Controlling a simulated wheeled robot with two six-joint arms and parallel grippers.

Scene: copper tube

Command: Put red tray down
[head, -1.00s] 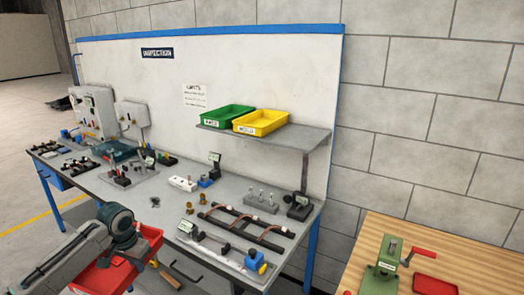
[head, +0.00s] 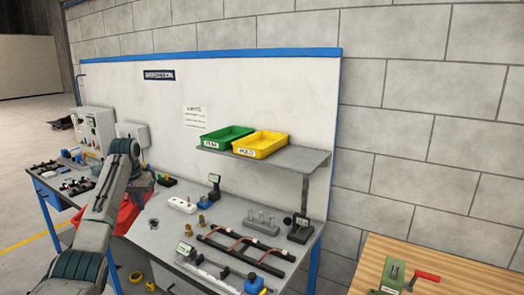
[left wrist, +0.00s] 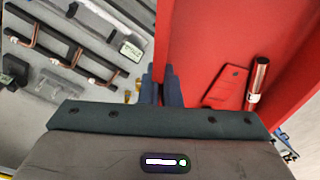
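The red tray (head: 132,210) shows in the head view at the bench's left-middle, partly hidden behind my left arm. In the left wrist view the tray (left wrist: 205,45) fills the upper right. It holds a copper tube (left wrist: 257,80) and a flat red piece (left wrist: 227,88). My left gripper (left wrist: 160,88) has its fingers close together on the tray's wall. In the head view its fingertips are hidden by my arm. The tray is over or on the grey bench top (head: 165,235); I cannot tell whether it touches. My right gripper is not in view.
The bench carries a rack with bent copper tubes (head: 240,246), a white power strip (head: 182,204) and gauges. A shelf above holds a green bin (head: 227,138) and a yellow bin (head: 261,145). A wooden table (head: 450,270) stands at the right.

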